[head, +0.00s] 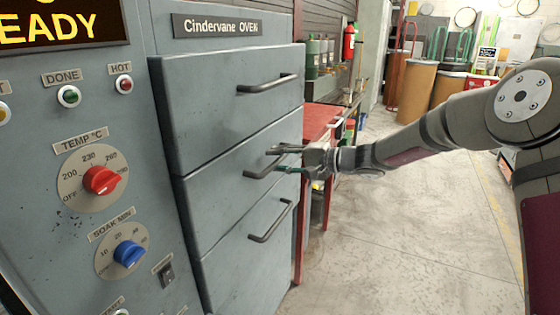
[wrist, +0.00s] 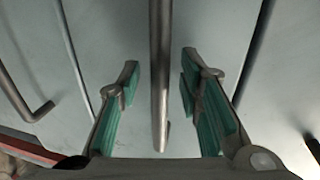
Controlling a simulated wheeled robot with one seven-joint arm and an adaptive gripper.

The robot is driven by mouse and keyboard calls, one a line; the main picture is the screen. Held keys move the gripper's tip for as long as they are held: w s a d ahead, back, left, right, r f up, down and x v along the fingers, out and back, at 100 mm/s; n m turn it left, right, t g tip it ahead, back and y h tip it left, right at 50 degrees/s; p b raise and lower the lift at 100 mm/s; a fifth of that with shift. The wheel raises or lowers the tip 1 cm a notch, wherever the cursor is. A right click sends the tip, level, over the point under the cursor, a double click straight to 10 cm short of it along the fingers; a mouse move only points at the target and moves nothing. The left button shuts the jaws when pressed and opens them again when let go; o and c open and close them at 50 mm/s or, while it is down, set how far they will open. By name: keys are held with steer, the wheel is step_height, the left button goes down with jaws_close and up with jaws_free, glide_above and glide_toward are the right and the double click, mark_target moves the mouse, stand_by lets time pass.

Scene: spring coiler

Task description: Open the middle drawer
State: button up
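The grey oven cabinet has a stack of three drawers. The middle drawer (head: 215,190) looks shut, its front in line with the other two. Its bar handle (head: 258,170) is partly hidden by my gripper. My gripper (head: 277,160) reaches in from the right at the middle handle, one finger above the bar and one below. In the wrist view the handle (wrist: 161,75) runs between the two open green-padded fingers of my gripper (wrist: 160,85), with a gap on each side.
The top drawer handle (head: 267,83) and bottom drawer handle (head: 272,222) stick out above and below. A red bench (head: 318,118) stands close behind the cabinet's right edge. The concrete floor (head: 400,240) to the right is clear.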

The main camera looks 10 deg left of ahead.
jaws_close()
steer(key=f+p+v, duration=0.1)
steer(key=f+v, duration=0.2)
steer(key=v, duration=1.2)
steer(key=d+f+p+v, duration=0.1)
steer(key=f+p+v, duration=0.1)
steer(key=v, duration=1.4)
steer(key=shift+s+d+f, duration=0.25)
steer(key=shift+d+f, duration=0.1)
steer(key=shift+f, duration=0.45)
jaws_free()
